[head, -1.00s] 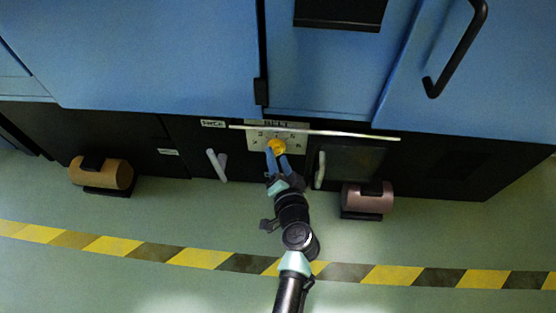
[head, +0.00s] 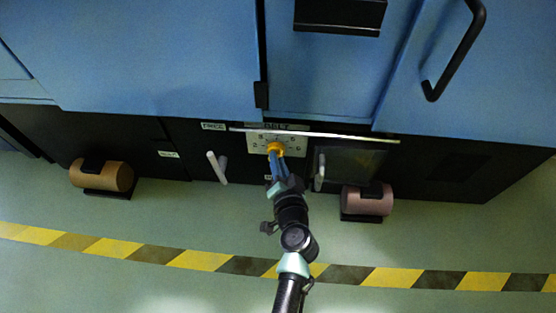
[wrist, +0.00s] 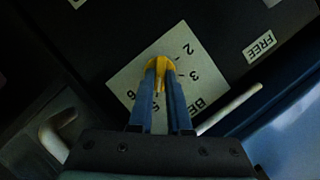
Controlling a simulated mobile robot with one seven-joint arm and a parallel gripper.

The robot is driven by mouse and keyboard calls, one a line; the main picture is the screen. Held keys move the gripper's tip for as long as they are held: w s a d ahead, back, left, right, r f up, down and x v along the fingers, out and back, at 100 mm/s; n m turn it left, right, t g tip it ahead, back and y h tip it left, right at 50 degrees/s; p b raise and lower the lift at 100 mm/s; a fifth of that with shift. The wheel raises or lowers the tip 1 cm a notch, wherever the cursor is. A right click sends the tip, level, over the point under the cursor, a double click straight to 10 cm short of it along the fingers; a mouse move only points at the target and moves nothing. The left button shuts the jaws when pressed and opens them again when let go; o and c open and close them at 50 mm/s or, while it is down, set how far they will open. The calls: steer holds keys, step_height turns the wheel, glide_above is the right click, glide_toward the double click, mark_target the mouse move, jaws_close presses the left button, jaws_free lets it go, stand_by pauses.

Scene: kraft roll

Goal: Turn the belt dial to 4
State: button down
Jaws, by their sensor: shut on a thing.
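The belt dial is a yellow knob (head: 275,147) on a pale number plate (head: 254,138) low on the dark front of the machine. In the wrist view the knob (wrist: 158,63) sits between the tips of my blue fingers. My gripper (head: 277,153) is shut on the knob; it also fills the middle of the wrist view (wrist: 159,72). The plate (wrist: 125,83) shows 2 and 3 beside the knob, and part of the word BELT. The fingers hide part of the number scale, and I cannot tell which number the knob points to.
A pale lever (head: 217,167) stands left of the plate and another handle (head: 320,170) right of it. A thin pale bar (head: 350,136) crosses near the plate's top. A brown roll (head: 115,175) and a pinkish roll (head: 367,199) flank the arm. The striped floor is clear.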

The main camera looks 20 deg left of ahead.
steer(key=n+h+p, duration=0.1)
steer(key=p, duration=0.1)
steer(key=n+h+p, duration=0.1)
steer(key=p, duration=0.1)
steer(key=n+h+p, duration=0.1)
steer(key=n+p, duration=0.1)
steer(key=p, duration=0.1)
steer(key=shift+s+a+r, duration=0.1)
steer(key=shift+a+r, duration=0.2)
steer(key=shift+r, duration=0.05)
steer(key=shift+n+p, duration=0.4)
steer(key=shift+p, duration=0.4)
steer(key=shift+a+n+h+p, duration=0.15)
steer(key=shift+n+h+p, duration=0.2)
steer(key=shift+p, duration=1.2)
steer(key=shift+f+n+p, duration=0.2)
steer(key=shift+n+p, duration=0.05)
steer(key=shift+p, duration=0.6)
steer(key=c, duration=0.9)
jaws_free()
steer(key=shift+o, duration=0.2)
